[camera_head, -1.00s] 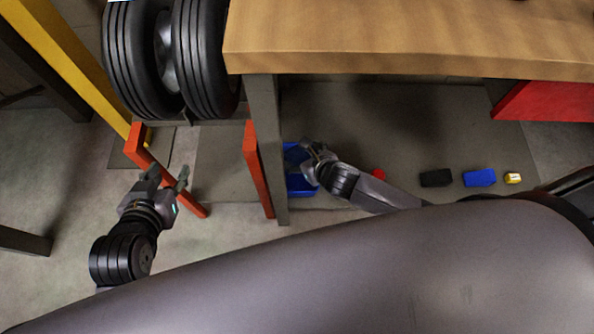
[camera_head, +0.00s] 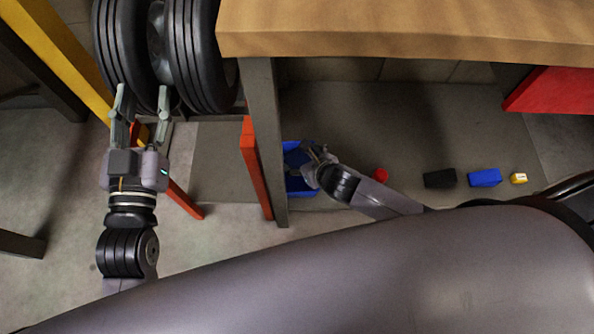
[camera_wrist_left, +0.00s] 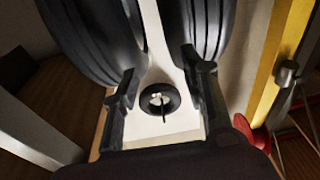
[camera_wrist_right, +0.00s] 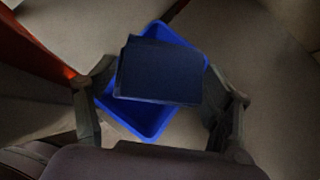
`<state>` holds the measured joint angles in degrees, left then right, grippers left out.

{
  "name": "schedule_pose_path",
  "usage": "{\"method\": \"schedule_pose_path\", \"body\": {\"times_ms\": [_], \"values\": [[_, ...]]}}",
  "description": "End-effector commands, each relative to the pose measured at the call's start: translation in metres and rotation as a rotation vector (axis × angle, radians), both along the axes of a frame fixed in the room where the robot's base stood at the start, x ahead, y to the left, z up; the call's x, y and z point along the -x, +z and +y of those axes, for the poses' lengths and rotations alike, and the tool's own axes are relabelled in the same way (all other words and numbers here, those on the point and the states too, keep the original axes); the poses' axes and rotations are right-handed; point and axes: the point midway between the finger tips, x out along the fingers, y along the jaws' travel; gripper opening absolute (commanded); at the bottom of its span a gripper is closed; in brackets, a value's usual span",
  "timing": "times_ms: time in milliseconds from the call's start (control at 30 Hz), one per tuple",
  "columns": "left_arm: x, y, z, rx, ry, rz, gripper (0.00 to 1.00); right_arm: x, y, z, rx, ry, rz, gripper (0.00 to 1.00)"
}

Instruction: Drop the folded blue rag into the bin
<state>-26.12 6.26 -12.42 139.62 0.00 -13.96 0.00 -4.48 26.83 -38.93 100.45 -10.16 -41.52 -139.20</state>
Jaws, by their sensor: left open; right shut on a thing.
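The folded dark blue rag (camera_wrist_right: 160,72) is held between the fingers of my right gripper (camera_head: 308,158). In the right wrist view it is over the bright blue bin (camera_wrist_right: 148,122), covering much of its opening. In the head view the bin (camera_head: 300,187) stands on the floor beside the table leg, partly hidden by my right gripper. The height of the rag above the bin is hard to tell. My left gripper (camera_head: 142,98) is open and empty, its fingers pointing at the black tires.
Two black tires (camera_head: 190,60) stand at the upper left beside orange posts (camera_head: 254,165). A wooden table (camera_head: 400,35) covers the upper right. A red thing (camera_head: 381,175), a black block (camera_head: 440,178), a blue block (camera_head: 485,177) and a small yellow thing (camera_head: 519,178) lie right of the bin.

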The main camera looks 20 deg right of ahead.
Motion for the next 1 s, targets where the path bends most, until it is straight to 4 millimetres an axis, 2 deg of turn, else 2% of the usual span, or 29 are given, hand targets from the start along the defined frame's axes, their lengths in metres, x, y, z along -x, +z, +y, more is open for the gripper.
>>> {"method": "schedule_pose_path", "body": {"times_ms": [500,733,1000], "values": [[0.026,0.069,-0.003,0.112,-0.023,-0.404,0.41,0.0,-0.014,0.0,-0.001,-0.001,-0.001,0.51],[0.036,0.083,-0.002,0.137,-0.028,-0.492,0.41,0.0,-0.016,0.0,-0.001,0.001,-0.001,0.51],[0.037,0.086,-0.002,0.142,-0.029,-0.507,0.41,0.0,-0.016,0.0,0.0,0.0,-0.001,0.51]]}}
